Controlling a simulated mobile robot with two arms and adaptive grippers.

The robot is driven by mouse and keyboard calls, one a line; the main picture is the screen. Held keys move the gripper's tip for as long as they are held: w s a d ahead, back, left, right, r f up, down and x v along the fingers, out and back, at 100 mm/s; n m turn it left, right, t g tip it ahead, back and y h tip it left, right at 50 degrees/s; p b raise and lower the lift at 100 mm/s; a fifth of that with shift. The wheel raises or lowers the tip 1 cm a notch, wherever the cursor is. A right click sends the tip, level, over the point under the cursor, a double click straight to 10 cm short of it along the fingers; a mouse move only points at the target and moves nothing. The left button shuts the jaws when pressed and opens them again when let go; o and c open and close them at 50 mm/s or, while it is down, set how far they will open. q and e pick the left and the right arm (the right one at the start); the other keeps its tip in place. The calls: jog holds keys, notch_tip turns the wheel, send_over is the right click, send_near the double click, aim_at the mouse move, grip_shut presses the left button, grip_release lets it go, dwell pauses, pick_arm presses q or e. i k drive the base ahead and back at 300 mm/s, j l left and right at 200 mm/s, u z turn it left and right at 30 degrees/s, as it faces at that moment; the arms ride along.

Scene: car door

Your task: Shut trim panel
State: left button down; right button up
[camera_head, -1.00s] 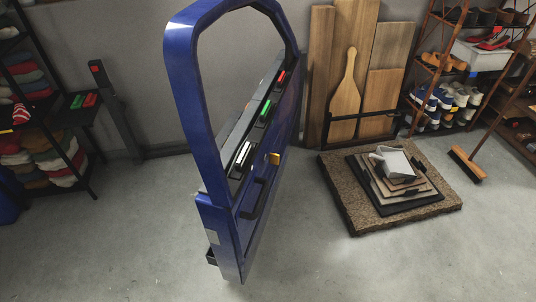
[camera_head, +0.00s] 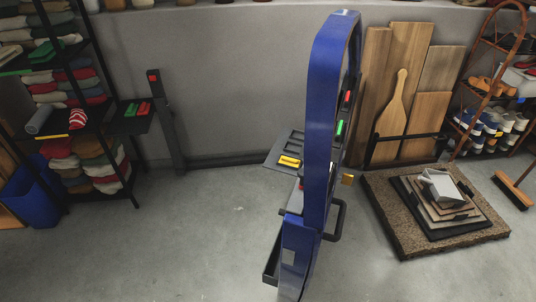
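A blue car door (camera_head: 313,215) stands upright right of centre in the head view, seen nearly edge-on. A flat grey panel (camera_head: 280,147) juts out from the door's left side at mid height. It looks like the trim panel, standing away from the frame, but the frame hides part of it. A yellow piece (camera_head: 289,161) is on it. Green (camera_head: 340,127) and red (camera_head: 348,97) pieces show on the door's right side. A black handle (camera_head: 340,219) is lower on the right. Neither of my grippers is in view.
A black tray-like part (camera_head: 272,260) sticks out low on the door's left. A shelf rack (camera_head: 108,150) and blue bin (camera_head: 32,197) stand at left. A stone-like slab (camera_head: 400,235) with stacked plates lies at right. The floor (camera_head: 190,240) left of the door is clear.

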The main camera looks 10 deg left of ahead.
aim_at(289, 142)
jog(key=i+j+z, duration=0.1)
jog(key=j+z, duration=0.35)
jog(key=j, duration=0.7)
jog(key=j+z, duration=0.45)
jog(key=j, duration=0.7)
